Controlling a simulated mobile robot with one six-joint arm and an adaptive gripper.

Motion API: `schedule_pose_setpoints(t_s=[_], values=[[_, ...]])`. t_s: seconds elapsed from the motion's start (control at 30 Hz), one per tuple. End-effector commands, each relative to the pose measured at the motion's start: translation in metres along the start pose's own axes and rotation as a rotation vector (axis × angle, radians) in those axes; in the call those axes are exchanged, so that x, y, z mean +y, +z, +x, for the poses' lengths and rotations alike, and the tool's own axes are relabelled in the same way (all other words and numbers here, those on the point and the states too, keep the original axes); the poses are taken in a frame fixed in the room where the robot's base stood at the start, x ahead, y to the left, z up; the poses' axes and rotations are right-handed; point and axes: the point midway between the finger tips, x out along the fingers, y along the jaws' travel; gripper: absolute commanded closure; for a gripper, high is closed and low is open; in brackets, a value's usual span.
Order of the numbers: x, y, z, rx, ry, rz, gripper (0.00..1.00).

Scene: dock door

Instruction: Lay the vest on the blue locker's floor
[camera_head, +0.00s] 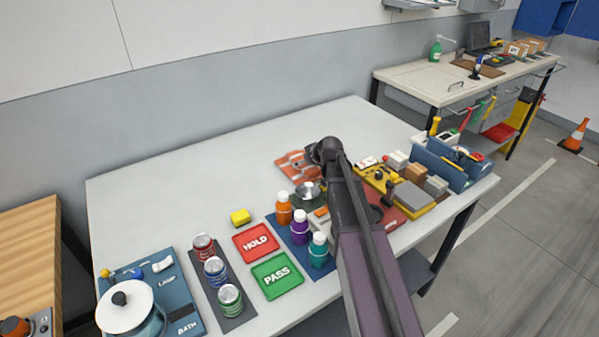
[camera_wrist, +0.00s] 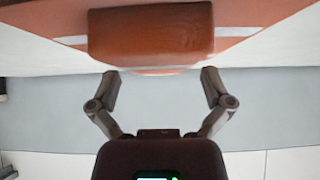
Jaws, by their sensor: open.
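The orange vest (camera_head: 291,163) with pale stripes lies flat on the white table, partly hidden behind my arm in the head view. In the wrist view, the vest (camera_wrist: 238,43) shows at the top, with a thick orange-brown roll (camera_wrist: 150,32) on it. My gripper (camera_wrist: 160,74) is open and empty, its two fingers spread just short of the roll with a gap between. In the head view the fingers are hidden behind my arm. A blue locker-like body (camera_head: 545,15) shows at the top right, cut by the frame edge; its floor is not seen.
The table's back left is clear. A workbench (camera_head: 415,80) and traffic cone (camera_head: 576,135) stand beyond.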

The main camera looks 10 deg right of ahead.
Motion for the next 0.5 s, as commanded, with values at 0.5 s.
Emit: schedule_pose_setpoints(t_s=[0.5], values=[[0.0001,-0.0002,0.0087,0.0,0.0,0.001,0.0]])
